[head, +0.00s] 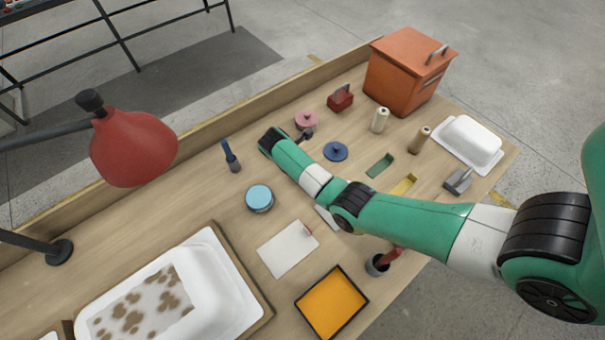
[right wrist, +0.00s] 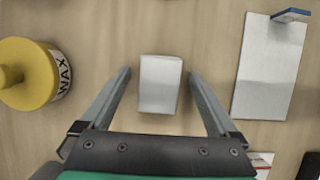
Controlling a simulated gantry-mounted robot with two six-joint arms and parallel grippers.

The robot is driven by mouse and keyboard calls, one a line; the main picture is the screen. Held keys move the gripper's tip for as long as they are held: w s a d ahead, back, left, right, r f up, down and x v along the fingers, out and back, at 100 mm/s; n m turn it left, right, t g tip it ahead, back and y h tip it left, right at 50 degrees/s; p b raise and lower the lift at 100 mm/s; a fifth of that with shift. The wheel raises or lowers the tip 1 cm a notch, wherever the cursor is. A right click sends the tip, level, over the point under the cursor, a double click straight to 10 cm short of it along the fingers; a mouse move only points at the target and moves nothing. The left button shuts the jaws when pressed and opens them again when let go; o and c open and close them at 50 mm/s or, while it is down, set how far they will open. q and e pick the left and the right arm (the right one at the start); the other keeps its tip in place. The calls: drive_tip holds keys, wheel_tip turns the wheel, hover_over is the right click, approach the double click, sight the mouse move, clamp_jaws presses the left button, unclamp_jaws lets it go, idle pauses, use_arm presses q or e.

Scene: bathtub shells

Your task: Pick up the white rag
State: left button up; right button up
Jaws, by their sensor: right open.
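A small white folded block (right wrist: 160,85), which looks like the white rag, lies on the wooden bench in the right wrist view. My right gripper (right wrist: 159,74) is open, with one finger on each side of it and a gap of bare wood on both sides. In the head view my right arm reaches in from the right across the bench, and I cannot make out its fingertips or this rag there. My left gripper is not in view.
A yellow wax tin (right wrist: 30,75) stands left of the fingers. A white sheet (right wrist: 268,68) with a blue-ended piece lies right. The head view shows a white tub (head: 225,285) with brown blotches, a red lamp (head: 133,148), an orange box (head: 405,75) and a yellow tray (head: 332,302).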

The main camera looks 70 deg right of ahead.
drive_tip(key=shift+c, duration=0.3)
drive_tip(key=c, duration=1.4)
drive_tip(key=shift+r, duration=0.15)
